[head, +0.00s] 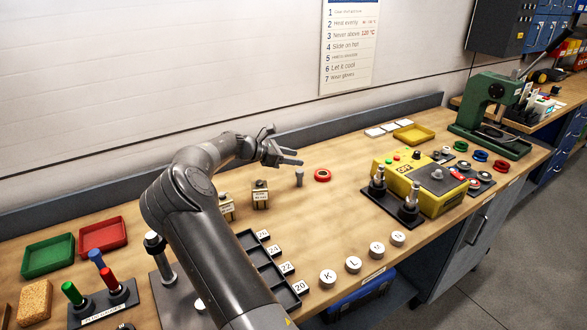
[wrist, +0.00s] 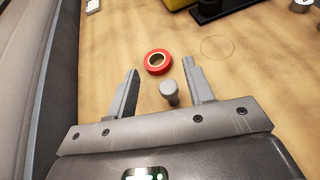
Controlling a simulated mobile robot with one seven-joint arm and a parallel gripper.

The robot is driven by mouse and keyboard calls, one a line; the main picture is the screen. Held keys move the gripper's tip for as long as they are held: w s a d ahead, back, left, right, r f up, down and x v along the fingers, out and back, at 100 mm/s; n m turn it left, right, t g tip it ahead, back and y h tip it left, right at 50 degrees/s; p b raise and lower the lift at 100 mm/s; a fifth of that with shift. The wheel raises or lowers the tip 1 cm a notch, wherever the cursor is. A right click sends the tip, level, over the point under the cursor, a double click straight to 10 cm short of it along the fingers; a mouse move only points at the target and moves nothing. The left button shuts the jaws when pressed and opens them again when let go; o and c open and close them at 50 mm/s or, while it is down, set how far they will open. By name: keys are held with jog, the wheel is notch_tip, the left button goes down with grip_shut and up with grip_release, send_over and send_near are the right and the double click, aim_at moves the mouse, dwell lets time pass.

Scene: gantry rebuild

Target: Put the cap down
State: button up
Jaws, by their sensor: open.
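A small grey cylindrical piece, which looks like the cap (head: 299,178), stands upright on the wooden bench. In the wrist view the cap (wrist: 169,92) appears between the two fingers, nearer the right one, with a gap on each side. My gripper (head: 297,157) is open and empty, and shows just behind and above the cap in the head view. The open fingers also show in the wrist view (wrist: 162,70). How high they are above the bench is hard to tell.
A red ring (head: 322,175) lies close beside the cap. A yellow box (head: 428,184) and a dark block with posts (head: 395,203) stand to the right. Small labelled blocks (head: 260,195) stand to the left. A faint circle (wrist: 217,48) marks bare bench.

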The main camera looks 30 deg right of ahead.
jog(key=s+a+r+m+t+y, duration=0.3)
jog(key=s+a+m+y, duration=0.1)
jog(key=s+a, duration=0.6)
jog(key=s+a+r+m+t+y, duration=0.2)
jog(key=s+a+m, duration=0.4)
jog(key=s+a, duration=0.5)
jog(key=s+a+r+m+t+y, duration=0.3)
jog(key=s+a+y, duration=0.4)
jog(key=s, duration=1.2)
jog(key=a+r+m, duration=0.1)
jog(key=a+m, duration=0.1)
jog(key=a, duration=0.1)
jog(key=shift+a+r+t, duration=0.15)
jog(key=shift+r+t, duration=0.05)
jog(key=shift+t, duration=0.1)
